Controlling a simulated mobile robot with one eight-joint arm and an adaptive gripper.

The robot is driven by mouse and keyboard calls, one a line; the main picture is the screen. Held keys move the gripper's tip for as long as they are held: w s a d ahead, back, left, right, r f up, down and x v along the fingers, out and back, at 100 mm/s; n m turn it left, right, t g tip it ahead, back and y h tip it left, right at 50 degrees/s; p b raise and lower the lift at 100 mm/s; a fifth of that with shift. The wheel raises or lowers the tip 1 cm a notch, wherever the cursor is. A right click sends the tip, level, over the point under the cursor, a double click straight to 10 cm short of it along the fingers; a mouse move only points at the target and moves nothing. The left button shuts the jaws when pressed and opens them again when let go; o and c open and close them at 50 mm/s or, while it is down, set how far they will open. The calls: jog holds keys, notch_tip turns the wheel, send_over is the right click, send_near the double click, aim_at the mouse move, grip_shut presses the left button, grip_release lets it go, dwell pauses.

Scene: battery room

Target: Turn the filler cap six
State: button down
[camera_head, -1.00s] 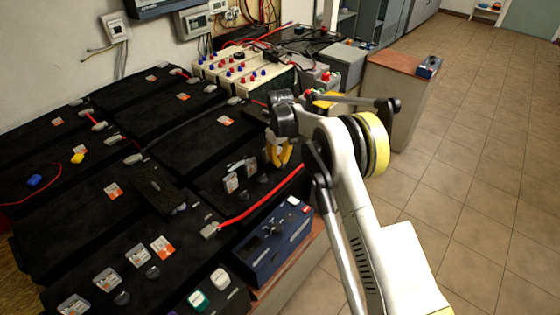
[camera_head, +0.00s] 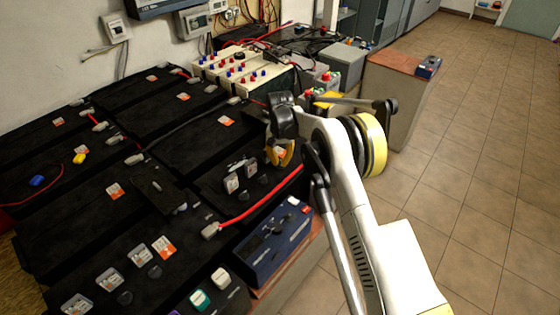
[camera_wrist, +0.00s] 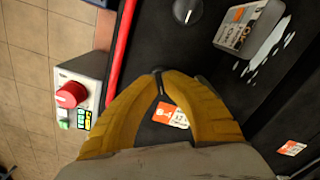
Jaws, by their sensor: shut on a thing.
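My gripper (camera_head: 279,161) has yellow fingers pointing down at the top of a black battery in the middle of the head view. In the wrist view its fingertips (camera_wrist: 159,72) come together on a small, thin dark piece (camera_wrist: 160,84), which looks like the grip of a black filler cap. The fingers hide most of that cap, and I cannot read a number on it. Another round black cap (camera_wrist: 187,10) shows clear at the top of the wrist view. Two more dark caps (camera_head: 264,180) stand nearer the front in the head view.
A red cable (camera_head: 262,204) runs along the battery's front edge. A red knob (camera_wrist: 71,94) on a pale box is left of the fingers in the wrist view. A labelled grey block (camera_wrist: 250,30) stands at upper right. A blue box (camera_head: 272,243) is in front; tiled floor is free at right.

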aim_at(280, 162)
jog(key=m, duration=0.6)
dwell(0.6)
jog(key=c, duration=1.5)
grip_release()
notch_tip(280, 162, up, 12)
